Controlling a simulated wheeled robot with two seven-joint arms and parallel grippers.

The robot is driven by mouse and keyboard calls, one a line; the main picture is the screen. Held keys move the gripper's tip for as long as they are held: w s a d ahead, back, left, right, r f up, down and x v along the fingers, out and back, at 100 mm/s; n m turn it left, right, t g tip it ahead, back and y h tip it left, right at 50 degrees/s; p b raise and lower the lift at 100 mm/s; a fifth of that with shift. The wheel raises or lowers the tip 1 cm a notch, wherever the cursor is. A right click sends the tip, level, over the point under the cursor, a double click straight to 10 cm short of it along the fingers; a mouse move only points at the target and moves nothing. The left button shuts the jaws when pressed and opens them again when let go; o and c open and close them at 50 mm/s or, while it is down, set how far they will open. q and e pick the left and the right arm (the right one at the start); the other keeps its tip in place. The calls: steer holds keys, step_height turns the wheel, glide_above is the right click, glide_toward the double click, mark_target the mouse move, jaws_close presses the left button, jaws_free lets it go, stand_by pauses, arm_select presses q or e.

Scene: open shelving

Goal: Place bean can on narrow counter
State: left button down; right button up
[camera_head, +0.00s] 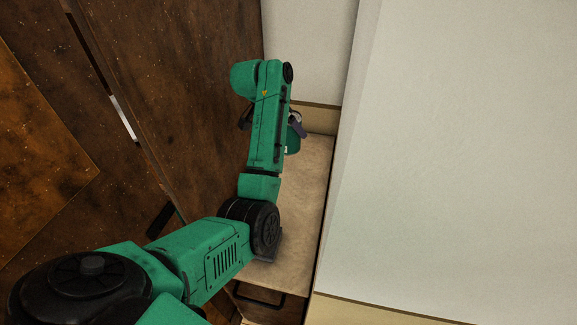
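The narrow counter (308,190) is a beige, speckled strip between a dark brown panel and a white wall. My green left arm comes in from the lower left and reaches over it. My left gripper (297,124) is mostly hidden behind my forearm; only a dark bit shows at its right side. A small dark green rounded piece with a pale mark (292,143) shows beside it, over the back of the counter. I cannot tell whether this is the bean can or whether the gripper holds it. My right gripper is out of view.
A tall dark brown panel (185,85) stands close on the left of the counter. A large white wall (460,150) bounds the right. A dark handle (258,298) is below the counter's front edge. The counter's middle right looks bare.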

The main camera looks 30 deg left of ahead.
arm_select(q)
step_height(320, 180, down, 14)
steer(key=shift+w+a+r+p, duration=0.1)
steer(key=shift+w+r+p, duration=0.05)
steer(key=shift+p, duration=0.9)
jaws_free()
steer(key=b+v, duration=0.1)
steer(key=v, duration=1.1)
